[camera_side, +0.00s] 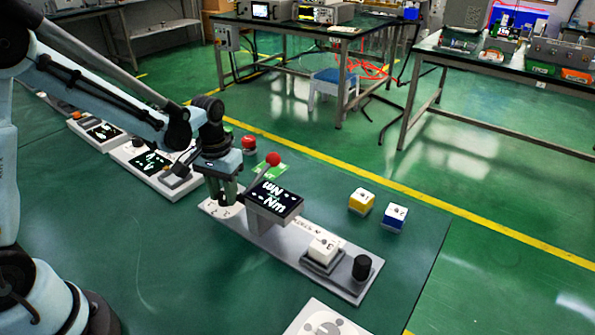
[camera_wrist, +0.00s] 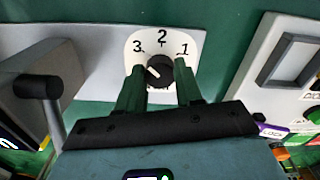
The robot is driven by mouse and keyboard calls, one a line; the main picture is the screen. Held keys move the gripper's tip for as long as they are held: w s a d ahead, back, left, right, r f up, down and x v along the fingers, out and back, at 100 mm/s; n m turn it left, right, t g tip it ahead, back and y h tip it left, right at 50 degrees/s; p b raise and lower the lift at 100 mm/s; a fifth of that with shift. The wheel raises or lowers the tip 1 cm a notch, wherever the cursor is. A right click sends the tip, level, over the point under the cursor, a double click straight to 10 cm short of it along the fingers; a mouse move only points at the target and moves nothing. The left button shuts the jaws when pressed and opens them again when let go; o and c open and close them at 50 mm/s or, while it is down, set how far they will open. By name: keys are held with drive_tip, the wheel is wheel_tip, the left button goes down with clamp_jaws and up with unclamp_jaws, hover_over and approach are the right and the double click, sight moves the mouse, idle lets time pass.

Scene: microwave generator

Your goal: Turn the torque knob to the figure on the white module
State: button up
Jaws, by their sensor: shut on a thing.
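The torque knob (camera_wrist: 159,72) is black and sits on a white dial plate (camera_wrist: 140,43) marked 3, 2 and 1. Its white pointer line slants to the upper left, toward the 3 side. My gripper (camera_wrist: 160,76) has its two green fingers on either side of the knob, shut on it. In the side view, my gripper (camera_side: 223,198) reaches down to the dial at the left end of the long grey panel, and its fingers hide the knob. The white module (camera_side: 323,247) sits in a socket on that panel; its small figure looks like a 3.
A display box (camera_side: 274,198) and a red-ball lever (camera_side: 272,159) stand right beside my gripper. A black knob (camera_side: 361,267) is at the panel's right end. A yellow module (camera_side: 362,201) and a blue module (camera_side: 394,217) lie loose on the green table, with free room around them.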

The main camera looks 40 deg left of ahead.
sight(222, 198)
idle(0.3)
drive_tip(key=o, duration=1)
drive_tip(key=shift+o, duration=0.2)
drive_tip(key=shift+r, duration=0.1)
wheel_tip(222, 198, up, 12)
drive_tip(key=s+d+m+t, duration=0.2)
drive_tip(key=s+d+t, duration=0.2)
drive_tip(key=s+t, duration=0.3)
drive_tip(key=shift+s+m, duration=0.4)
drive_tip(key=shift+s, duration=0.6)
